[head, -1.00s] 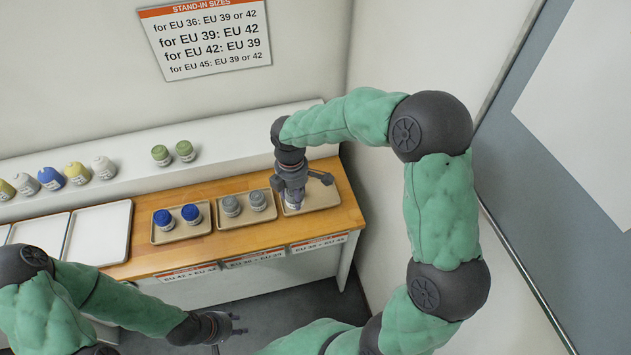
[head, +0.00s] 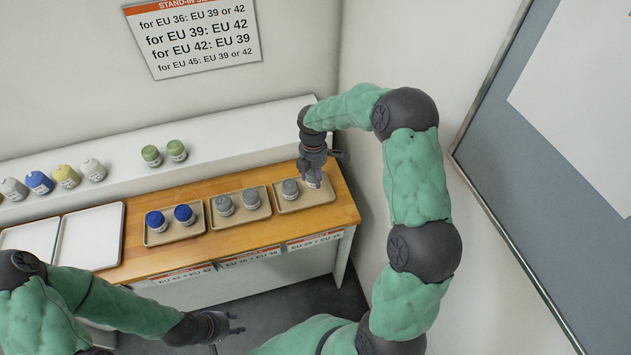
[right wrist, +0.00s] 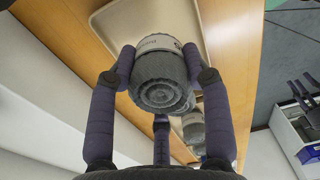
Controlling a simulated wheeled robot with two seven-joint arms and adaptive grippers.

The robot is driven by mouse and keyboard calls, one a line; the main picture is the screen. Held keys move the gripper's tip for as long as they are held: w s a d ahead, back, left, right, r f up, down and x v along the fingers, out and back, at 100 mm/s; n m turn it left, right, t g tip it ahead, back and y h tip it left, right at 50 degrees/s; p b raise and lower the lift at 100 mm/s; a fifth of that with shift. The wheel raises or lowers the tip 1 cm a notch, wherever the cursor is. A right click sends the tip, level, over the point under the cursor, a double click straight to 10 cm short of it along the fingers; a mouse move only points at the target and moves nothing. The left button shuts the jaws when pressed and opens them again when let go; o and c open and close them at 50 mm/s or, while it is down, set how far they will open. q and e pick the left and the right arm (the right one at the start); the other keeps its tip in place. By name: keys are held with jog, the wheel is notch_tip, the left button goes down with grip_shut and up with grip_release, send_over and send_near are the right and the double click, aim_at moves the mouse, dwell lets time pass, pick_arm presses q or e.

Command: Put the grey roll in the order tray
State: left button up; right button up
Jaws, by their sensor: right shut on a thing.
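My right gripper (head: 313,180) is shut on a grey roll (right wrist: 161,80) with a white label band, at the right part of the rightmost beige order tray (head: 324,195). The wrist view shows the fingers around its sides. Whether its base touches the tray is hard to tell. A second grey roll (head: 290,189) stands in the left part of the same tray; a grey roll also shows behind the held one in the wrist view (right wrist: 193,128). My left gripper (head: 237,323) is open and empty, low in front of the bench.
Beige trays to the left hold two grey rolls (head: 223,204) and two blue rolls (head: 155,220). White trays (head: 90,238) lie further left. Green (head: 151,155), white, yellow and blue rolls stand on the back shelf. A wall rises right of the bench.

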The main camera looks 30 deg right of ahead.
jog(key=shift+w+d+f, duration=0.1)
jog(key=shift+d+f, duration=0.15)
jog(key=shift+f, duration=0.1)
jog(key=shift+w+d+f+b, duration=0.1)
jog(key=shift+f+b, duration=0.1)
jog(key=shift+f, duration=0.7)
jog(key=shift+d+f+b, duration=0.1)
jog(key=shift+f+b, duration=0.05)
jog(key=shift+f, duration=0.7)
jog(key=shift+f, duration=0.15)
jog(key=o, duration=1.1)
jog(key=shift+o, duration=0.2)
notch_tip(320, 180, up, 12)
jog(key=shift+w+r+p, duration=0.15)
jog(key=shift+r+p, duration=0.05)
jog(key=shift+p, duration=0.65)
jog(key=shift+f, duration=0.1)
